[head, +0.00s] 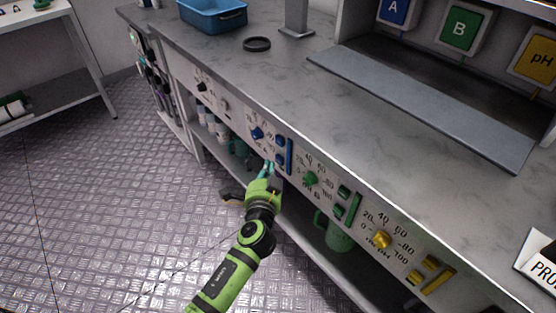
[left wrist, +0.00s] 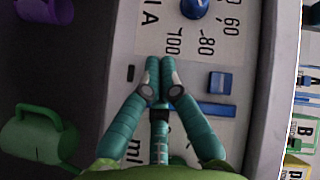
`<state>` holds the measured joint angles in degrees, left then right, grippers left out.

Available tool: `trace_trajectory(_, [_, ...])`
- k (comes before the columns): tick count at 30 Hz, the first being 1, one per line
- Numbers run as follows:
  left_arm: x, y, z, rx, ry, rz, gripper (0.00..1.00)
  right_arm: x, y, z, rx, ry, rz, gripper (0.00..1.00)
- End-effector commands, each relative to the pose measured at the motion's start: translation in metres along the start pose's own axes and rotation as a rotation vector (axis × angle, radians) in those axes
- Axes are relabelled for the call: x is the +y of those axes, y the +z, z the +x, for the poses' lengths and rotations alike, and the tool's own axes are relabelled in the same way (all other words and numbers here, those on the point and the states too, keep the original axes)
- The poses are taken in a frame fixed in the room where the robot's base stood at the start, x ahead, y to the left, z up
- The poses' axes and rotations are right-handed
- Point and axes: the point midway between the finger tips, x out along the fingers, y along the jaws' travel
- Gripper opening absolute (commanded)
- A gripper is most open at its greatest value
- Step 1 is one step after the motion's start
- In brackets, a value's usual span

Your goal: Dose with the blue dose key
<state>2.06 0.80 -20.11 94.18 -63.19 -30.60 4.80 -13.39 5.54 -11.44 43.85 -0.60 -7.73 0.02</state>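The blue section of the bench's front panel has a blue knob (head: 257,134), two small blue keys and a long blue bar (head: 290,155). The upper key (head: 280,141) shows clear of the gripper; the lower key (head: 281,159) is close to the fingertips. My left gripper (head: 268,168) points at the panel just below these keys. In the left wrist view its fingertips (left wrist: 160,68) are together and empty. One blue key (left wrist: 222,82) shows right of them; the fingers hide part of the panel. I cannot tell whether they touch it. My right gripper is not in view.
A green knob (head: 311,178) and a yellow knob (head: 382,239), with keys of their colours, sit farther right. A green watering can (head: 334,232) stands on the shelf below. A blue tub (head: 212,14) and a black ring (head: 257,44) are on the worktop.

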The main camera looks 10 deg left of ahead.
Motion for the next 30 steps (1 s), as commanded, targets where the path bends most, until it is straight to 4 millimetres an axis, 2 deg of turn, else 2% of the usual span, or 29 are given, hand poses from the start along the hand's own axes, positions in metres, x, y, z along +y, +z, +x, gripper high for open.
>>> trace_trajectory(30, [0.0028, -0.0067, 0.0072, 0.0, 0.0, 0.0, 0.0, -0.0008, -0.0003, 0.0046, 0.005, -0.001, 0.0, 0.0])
